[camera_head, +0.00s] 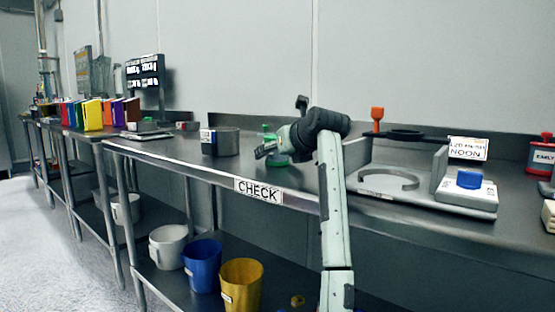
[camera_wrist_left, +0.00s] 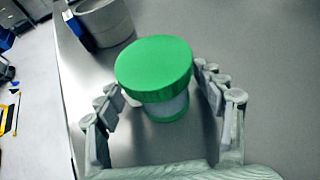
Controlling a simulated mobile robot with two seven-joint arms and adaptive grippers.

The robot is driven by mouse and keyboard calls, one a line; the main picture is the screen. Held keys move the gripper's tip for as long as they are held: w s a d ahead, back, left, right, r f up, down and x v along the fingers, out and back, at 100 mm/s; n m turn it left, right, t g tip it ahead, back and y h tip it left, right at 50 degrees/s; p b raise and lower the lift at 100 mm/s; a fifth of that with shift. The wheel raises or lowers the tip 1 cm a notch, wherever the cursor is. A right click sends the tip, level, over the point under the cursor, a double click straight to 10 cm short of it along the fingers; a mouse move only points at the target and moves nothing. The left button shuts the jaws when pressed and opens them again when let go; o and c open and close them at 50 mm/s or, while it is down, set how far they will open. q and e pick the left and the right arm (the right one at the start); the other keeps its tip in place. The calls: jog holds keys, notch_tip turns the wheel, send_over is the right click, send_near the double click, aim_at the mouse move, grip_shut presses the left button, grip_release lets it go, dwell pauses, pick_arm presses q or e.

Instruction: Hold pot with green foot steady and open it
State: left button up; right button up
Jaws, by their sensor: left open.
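In the left wrist view the pot shows a wide green top (camera_wrist_left: 153,65), a pale grey body and a green foot (camera_wrist_left: 168,113). The fingers of my left gripper (camera_wrist_left: 158,88) are apart, one on each side of the pot. I cannot tell whether they touch it. My right gripper is in neither view.
A grey round container (camera_head: 228,142) with a label stands left of the pot, near the table's front edge. A grey fixture with a ring (camera_head: 385,184) and a scale with a blue item (camera_head: 469,179) are to the right. Buckets (camera_head: 202,266) sit on the shelf below.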

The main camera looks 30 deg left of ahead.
pick_arm(q)
jog(key=shift+r, duration=0.1)
jog(key=c, duration=1.6)
jog(key=shift+o, duration=0.2)
jog(key=shift+r, duration=0.1)
notch_tip(320, 180, up, 4)
jog(key=shift+r+p, duration=0.25)
jog(key=shift+p, duration=0.15)
jog(key=s+a+r, duration=0.5)
jog(key=s+r, duration=0.1)
jog(key=s, duration=0.4)
jog(key=shift+a+r, duration=0.15)
jog(key=shift+a, duration=0.25)
jog(key=o, duration=1)
jog(key=shift+c, duration=0.2)
grip_shut()
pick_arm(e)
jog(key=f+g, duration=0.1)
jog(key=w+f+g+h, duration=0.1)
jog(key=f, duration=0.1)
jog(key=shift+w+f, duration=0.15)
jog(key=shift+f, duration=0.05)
